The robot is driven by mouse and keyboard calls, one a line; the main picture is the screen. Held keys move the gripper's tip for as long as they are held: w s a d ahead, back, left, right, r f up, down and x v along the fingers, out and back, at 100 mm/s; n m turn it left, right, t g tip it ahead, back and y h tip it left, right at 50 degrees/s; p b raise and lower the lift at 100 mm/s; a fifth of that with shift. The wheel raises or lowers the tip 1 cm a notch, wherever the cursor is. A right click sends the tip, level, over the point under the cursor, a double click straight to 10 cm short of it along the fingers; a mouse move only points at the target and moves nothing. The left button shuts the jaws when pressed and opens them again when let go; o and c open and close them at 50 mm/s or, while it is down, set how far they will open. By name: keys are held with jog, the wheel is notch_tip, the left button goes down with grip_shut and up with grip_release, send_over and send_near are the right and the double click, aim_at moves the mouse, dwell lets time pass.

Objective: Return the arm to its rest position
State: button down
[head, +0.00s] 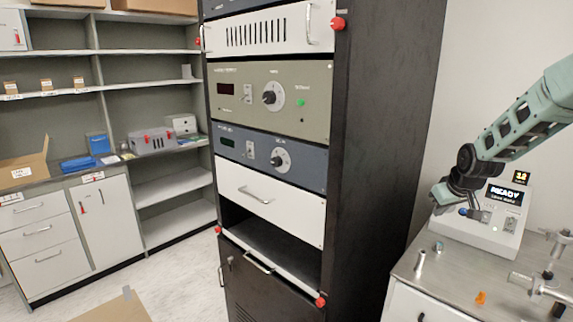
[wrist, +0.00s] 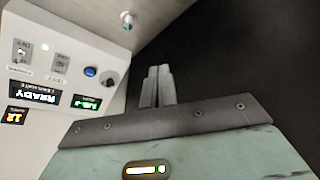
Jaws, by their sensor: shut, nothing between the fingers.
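My arm (head: 530,115), pale green with black joints, reaches in from the right in the head view. My gripper (wrist: 158,70) shows in the wrist view with its two grey fingers together and nothing between them. In the head view the gripper end hangs in front of the left side of a white instrument (head: 485,232) with a READY display. The instrument also shows upside down at the left of the wrist view (wrist: 60,50), with switches, a blue button and a knob. I cannot tell the exact gap between fingers and instrument.
A tall black rack (head: 385,130) with instrument panels stands left of the arm; it has an open bay low down. The steel bench (head: 455,268) bears a small metal cylinder (head: 419,260), an orange piece (head: 481,297) and metal fittings (head: 545,285). Shelves (head: 150,95) stand behind at left.

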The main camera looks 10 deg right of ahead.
jog(key=s+a+r+n+g+y, duration=0.15)
jog(key=s+a, duration=0.55)
jog(key=a, duration=0.7)
jog(key=s+a+r+n+g+y, duration=0.15)
jog(key=s+a, duration=0.55)
jog(key=a, duration=0.7)
jog(key=s+a+n+g, duration=0.1)
jog(key=s+a, duration=0.2)
jog(key=s, duration=1)
jog(key=s+a+n+g+h, duration=0.1)
jog(key=s+a, duration=0.3)
jog(key=s, duration=0.9)
jog(key=shift+s+a+r+n+g, duration=0.3)
jog(key=shift+s+r+n+g, duration=0.15)
jog(key=shift+n, duration=0.35)
jog(key=shift+w, duration=0.15)
